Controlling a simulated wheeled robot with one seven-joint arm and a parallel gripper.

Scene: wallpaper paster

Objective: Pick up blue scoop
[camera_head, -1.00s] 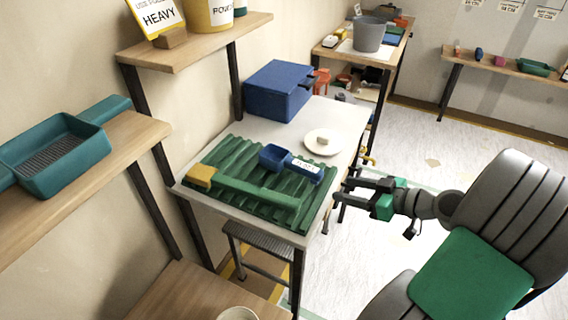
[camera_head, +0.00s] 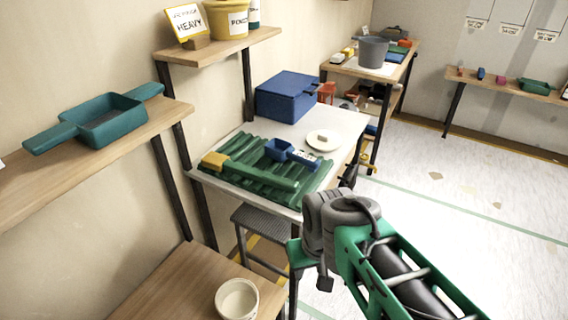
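The blue scoop (camera_head: 278,150) lies on the green corrugated tray (camera_head: 235,178) on the white table. Its short handle points right and bears a white label. A green-handled tool with a yellow end (camera_head: 214,160) lies on the same tray, in front of the scoop. My gripper (camera_head: 349,176) is mostly hidden behind my own wrist and arm, at the right edge of the white table. Only a dark part of it shows, and its fingers cannot be made out. It is apart from the scoop, to its right and nearer the camera.
A white plate (camera_head: 323,140) with a small pale block and a blue box (camera_head: 287,97) stand behind the tray. A stool (camera_head: 266,222) is under the table. A teal sifter tray (camera_head: 105,122) sits on the left shelf. A beige bowl (camera_head: 237,299) is at the front. The floor at right is clear.

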